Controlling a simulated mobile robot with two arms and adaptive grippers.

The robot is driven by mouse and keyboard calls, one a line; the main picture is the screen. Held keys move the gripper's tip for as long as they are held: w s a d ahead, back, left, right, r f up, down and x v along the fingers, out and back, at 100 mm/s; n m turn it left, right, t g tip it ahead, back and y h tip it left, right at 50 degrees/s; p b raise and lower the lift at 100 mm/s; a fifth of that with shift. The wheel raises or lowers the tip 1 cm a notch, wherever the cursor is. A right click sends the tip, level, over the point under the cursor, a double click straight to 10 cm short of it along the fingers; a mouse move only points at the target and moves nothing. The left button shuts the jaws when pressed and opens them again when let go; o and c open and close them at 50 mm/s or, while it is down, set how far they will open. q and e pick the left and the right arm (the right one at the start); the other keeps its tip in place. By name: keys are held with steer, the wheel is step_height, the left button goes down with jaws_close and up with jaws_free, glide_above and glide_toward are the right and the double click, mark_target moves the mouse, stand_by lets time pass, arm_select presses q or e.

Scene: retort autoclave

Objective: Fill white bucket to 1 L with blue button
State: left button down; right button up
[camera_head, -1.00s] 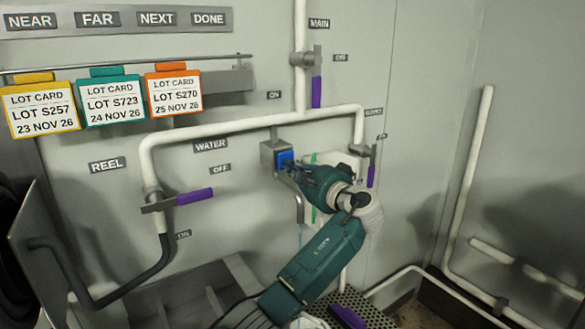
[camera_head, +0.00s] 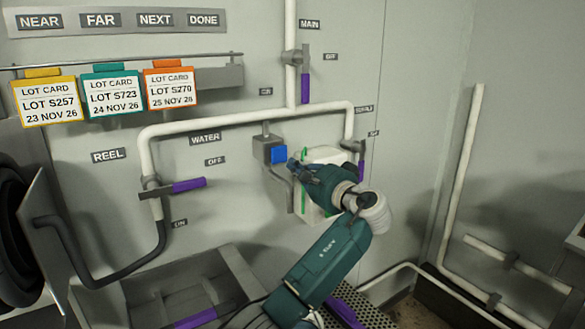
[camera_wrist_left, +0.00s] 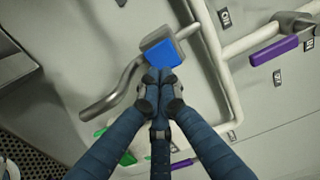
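The blue button (camera_head: 279,154) sits on a grey valve box (camera_head: 262,150) on the wall, with a bent grey spout (camera_head: 289,190) below it. My right gripper is not in view.
White pipes (camera_head: 240,121) with purple-handled valves run along the wall. A grey sink (camera_head: 185,285) and perforated grate (camera_head: 375,318) are below. Lot cards (camera_head: 116,95) hang at upper left.

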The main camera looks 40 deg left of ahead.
arm_select(q)
steer(key=b+v, duration=0.2)
steer(key=v, duration=0.4)
steer(key=shift+d, duration=0.25)
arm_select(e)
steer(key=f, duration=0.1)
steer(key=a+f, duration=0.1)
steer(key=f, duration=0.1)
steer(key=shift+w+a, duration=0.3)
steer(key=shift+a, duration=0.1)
arm_select(q)
steer(key=shift+s+d+f, duration=0.1)
steer(key=shift+s, duration=0.05)
